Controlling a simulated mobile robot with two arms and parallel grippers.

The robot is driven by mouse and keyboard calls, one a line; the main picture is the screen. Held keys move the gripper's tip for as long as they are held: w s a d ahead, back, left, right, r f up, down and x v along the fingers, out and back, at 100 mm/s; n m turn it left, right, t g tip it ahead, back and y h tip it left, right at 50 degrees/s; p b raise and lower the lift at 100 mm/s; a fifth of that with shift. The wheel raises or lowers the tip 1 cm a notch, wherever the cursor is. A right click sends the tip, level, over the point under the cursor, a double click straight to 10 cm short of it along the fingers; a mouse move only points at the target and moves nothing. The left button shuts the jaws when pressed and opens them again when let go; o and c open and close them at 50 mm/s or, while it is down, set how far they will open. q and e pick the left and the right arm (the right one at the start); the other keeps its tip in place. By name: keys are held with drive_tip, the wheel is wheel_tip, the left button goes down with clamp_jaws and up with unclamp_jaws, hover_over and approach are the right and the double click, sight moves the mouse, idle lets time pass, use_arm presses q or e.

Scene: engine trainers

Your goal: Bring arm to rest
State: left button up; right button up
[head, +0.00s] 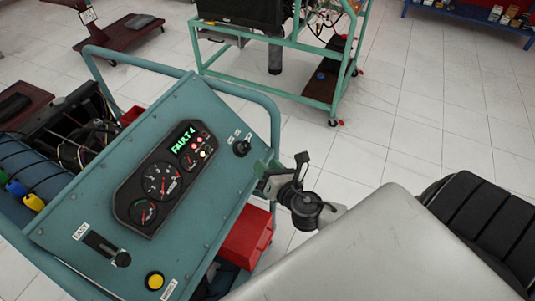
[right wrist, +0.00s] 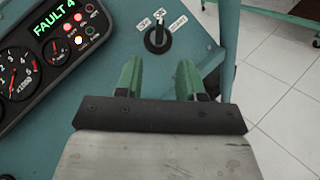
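My right gripper (head: 270,171) is at the right edge of the teal control panel (head: 208,105) in the head view, close to the black key switch (head: 241,148). In the right wrist view, the gripper (right wrist: 160,80) has its two green fingers apart with nothing between them. The key switch (right wrist: 157,38) stands just beyond the fingertips, apart from them, with small labels around it. The display (head: 184,139) reads FAULT 4 in green. My left gripper is not in view.
The panel carries a gauge cluster (head: 162,188), a slider lever (head: 106,249) and a yellow button (head: 155,280). A teal tube rail (head: 235,87) borders it. A red box (head: 246,236) sits below. A teal engine stand (head: 279,80) is behind; tiled floor (head: 440,130) is clear at right.

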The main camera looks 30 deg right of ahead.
idle(0.4)
drive_tip(key=s+d+f+m+g, duration=0.2)
drive_tip(key=s+f+m+g, duration=0.15)
drive_tip(key=f, duration=0.55)
drive_tip(key=s+d+f+m+g+h, duration=0.1)
drive_tip(key=s+f+m+g, duration=0.1)
drive_tip(key=f+m, duration=0.45)
drive_tip(key=s+d+f+m+g, duration=0.2)
drive_tip(key=s+f, duration=0.1)
drive_tip(key=f, duration=0.8)
drive_tip(key=s+a+f+m+g, duration=0.2)
drive_tip(key=s+f+m, duration=0.3)
drive_tip(key=s, duration=0.4)
drive_tip(key=s+a+f+m+g+y, duration=0.1)
drive_tip(key=s+a+f+m+g, duration=0.2)
drive_tip(key=s, duration=0.6)
drive_tip(key=s+a+f+m+g, duration=0.2)
drive_tip(key=s+a+f+m, duration=0.1)
drive_tip(key=s+f+m, duration=0.4)
drive_tip(key=shift+s+f+m+g+y, duration=0.35)
drive_tip(key=shift+s+f, duration=0.55)
drive_tip(key=shift+s, duration=0.3)
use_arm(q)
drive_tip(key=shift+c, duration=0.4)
